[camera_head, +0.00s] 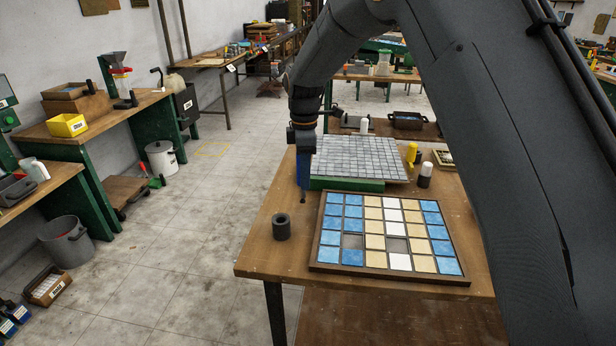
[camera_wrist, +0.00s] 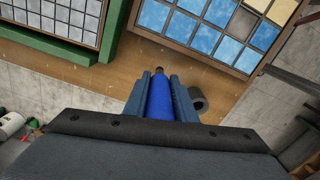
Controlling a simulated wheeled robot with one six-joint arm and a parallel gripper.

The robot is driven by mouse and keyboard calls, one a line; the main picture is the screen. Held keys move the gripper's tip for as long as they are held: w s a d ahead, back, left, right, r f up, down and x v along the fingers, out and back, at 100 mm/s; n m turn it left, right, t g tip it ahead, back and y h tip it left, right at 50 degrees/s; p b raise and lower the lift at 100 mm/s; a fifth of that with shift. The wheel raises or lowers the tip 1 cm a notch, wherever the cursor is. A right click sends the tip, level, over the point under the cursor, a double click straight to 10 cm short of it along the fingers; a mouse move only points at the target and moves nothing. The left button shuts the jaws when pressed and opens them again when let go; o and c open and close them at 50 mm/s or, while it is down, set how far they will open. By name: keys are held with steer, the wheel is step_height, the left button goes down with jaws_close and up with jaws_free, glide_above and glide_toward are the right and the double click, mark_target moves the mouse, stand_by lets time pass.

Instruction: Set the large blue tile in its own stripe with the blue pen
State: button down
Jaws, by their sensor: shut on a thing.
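My gripper (camera_head: 303,182) is shut on the blue pen (camera_wrist: 160,98), which hangs tip down. Its dark tip shows below the fingers, above the wooden table between the tile tray and the dark round holder. The wood-framed tile tray (camera_head: 314,262) holds striped columns of blue, tan and white tiles. One cell (camera_head: 352,242) in the second blue column is empty and grey, and so is one cell (camera_head: 397,244) in the white column. An empty cell also shows in the wrist view (camera_wrist: 242,23). I see no loose large blue tile.
The dark hollow holder (camera_head: 281,227) stands left of the tray. A sheet of small grey tiles (camera_head: 358,158) lies on a green base (camera_head: 345,184) behind. A yellow bottle (camera_head: 411,153) and a white-topped dark container (camera_head: 425,174) stand at the back right. The table's front-left corner is bare.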

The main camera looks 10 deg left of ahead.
steer(key=w+a+n+b, duration=0.2)
steer(key=a, duration=0.4)
steer(key=w+a+n+b, duration=0.2)
steer(key=w+a, duration=0.1)
steer(key=a, duration=0.4)
steer(key=shift+a+b, duration=0.2)
steer(key=shift+b, duration=0.15)
stand_by(2.4)
steer(key=shift+f+b, duration=0.4)
steer(key=shift+f, duration=0.9)
stand_by(0.9)
steer(key=shift+r, duration=0.15)
step_height(320, 180, up, 7)
steer(key=p, duration=0.2)
steer(key=shift+p, duration=0.3)
stand_by(0.9)
